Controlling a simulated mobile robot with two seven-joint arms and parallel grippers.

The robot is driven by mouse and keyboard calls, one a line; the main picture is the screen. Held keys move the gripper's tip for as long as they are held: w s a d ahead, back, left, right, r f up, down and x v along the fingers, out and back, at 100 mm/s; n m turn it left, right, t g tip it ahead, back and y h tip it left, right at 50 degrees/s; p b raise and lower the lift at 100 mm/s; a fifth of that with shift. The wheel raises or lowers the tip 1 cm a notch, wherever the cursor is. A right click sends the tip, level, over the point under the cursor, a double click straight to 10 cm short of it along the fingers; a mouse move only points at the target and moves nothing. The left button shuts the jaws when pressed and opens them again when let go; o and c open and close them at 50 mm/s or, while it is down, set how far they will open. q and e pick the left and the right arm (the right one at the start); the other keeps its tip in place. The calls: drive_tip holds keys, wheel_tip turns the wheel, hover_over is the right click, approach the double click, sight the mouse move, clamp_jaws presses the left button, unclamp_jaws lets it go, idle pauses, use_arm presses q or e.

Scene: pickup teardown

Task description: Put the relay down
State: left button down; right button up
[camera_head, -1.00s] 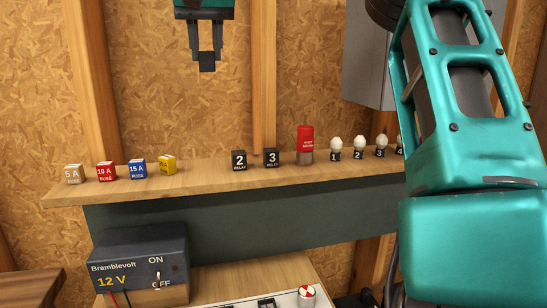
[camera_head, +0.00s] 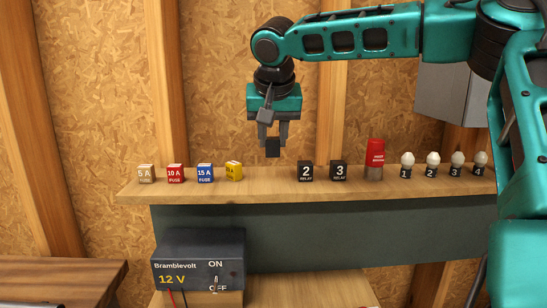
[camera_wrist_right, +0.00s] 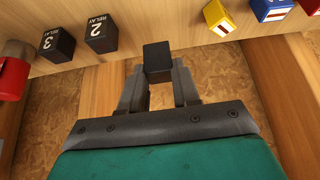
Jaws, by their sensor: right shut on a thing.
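My right gripper (camera_head: 272,137) is shut on a small black relay (camera_head: 273,148). It holds the relay in the air, a little above the wooden shelf (camera_head: 265,188), over the gap between the yellow fuse and relay 2. In the right wrist view the relay (camera_wrist_right: 158,60) sits between the fingertips, and no label shows on its visible face. Relay 2 (camera_head: 305,171) and relay 3 (camera_head: 338,171) stand upright on the shelf to the right of the held relay. My left gripper is not in view.
To the left on the shelf stand fuses: 5 A (camera_head: 145,173), 10 A (camera_head: 176,173), 15 A (camera_head: 205,173) and a yellow one (camera_head: 234,171). A red cylinder (camera_head: 375,158) and several numbered bulbs (camera_head: 407,164) stand to the right. A Bramblevolt 12 V box (camera_head: 198,262) is below.

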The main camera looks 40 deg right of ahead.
sight(273, 152)
drive_tip(key=shift+f, duration=2.35)
drive_tip(key=shift+f, duration=0.1)
drive_tip(key=o, duration=1)
drive_tip(key=shift+r, duration=0.3)
drive_tip(key=v, duration=1.1)
drive_tip(key=shift+s+a+r, duration=0.2)
drive_tip(key=shift+r, duration=0.05)
